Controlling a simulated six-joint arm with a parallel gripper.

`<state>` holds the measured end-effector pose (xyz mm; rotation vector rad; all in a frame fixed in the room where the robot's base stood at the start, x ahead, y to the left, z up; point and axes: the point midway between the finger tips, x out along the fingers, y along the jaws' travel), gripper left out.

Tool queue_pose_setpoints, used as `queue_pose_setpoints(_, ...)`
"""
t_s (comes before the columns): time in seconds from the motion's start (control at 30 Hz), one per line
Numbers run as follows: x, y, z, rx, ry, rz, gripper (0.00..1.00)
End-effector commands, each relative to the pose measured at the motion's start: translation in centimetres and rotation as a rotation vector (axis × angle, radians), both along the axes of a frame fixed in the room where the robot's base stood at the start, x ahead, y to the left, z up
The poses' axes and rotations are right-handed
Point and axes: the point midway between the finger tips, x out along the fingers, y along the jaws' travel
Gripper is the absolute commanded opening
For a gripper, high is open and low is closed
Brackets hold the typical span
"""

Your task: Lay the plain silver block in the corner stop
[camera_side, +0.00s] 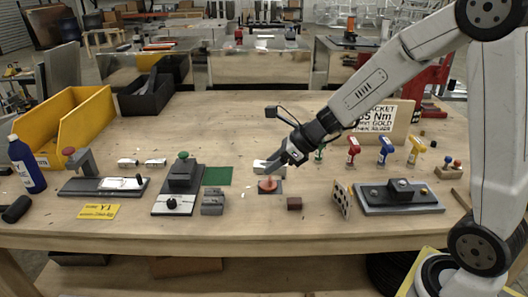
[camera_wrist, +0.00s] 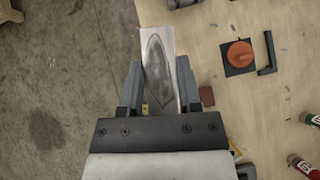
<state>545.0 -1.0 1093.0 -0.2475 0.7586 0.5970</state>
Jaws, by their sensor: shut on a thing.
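My gripper (camera_wrist: 160,85) is shut on a silver block (camera_wrist: 154,36), one finger on each side. The block's long face carries a dark pointed oval patch; I cannot tell whether that is a mark or a reflection. In the side view my gripper (camera_side: 278,164) is low over the middle of the table, with a silver piece (camera_side: 260,165) at its fingertips. A black L-shaped bracket (camera_wrist: 268,50), which looks like the corner stop, lies right of my gripper in the wrist view. Beside it an orange knob (camera_wrist: 239,54) stands on a dark square (camera_wrist: 230,68).
A dark red block (camera_side: 294,203) lies near the front, with a grey vise-like piece (camera_side: 212,202) to its left. A black-and-silver fixture (camera_side: 181,182) and a green mat (camera_side: 217,176) are further left.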

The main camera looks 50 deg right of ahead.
Motion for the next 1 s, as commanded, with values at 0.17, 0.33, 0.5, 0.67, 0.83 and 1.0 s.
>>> queue_pose_setpoints(0.17, 1.1, 0.2, 2.5, -0.001, -0.005, -0.169, 0.00)
queue_pose_setpoints(0.33, 1.6, 0.1, 3.8, -0.001, -0.001, -0.264, 0.00)
queue_pose_setpoints(0.5, 1.8, 0.1, 4.4, -0.001, -0.001, -0.311, 0.00)
queue_pose_setpoints(0.67, 1.9, 0.1, 4.7, -0.001, 0.000, -0.330, 0.00)
queue_pose_setpoints(0.83, 1.9, 0.1, 4.7, 0.001, 0.000, -0.333, 0.00)
queue_pose_setpoints(1.0, 1.8, -0.2, 4.5, 0.003, -0.003, -0.342, 0.00)
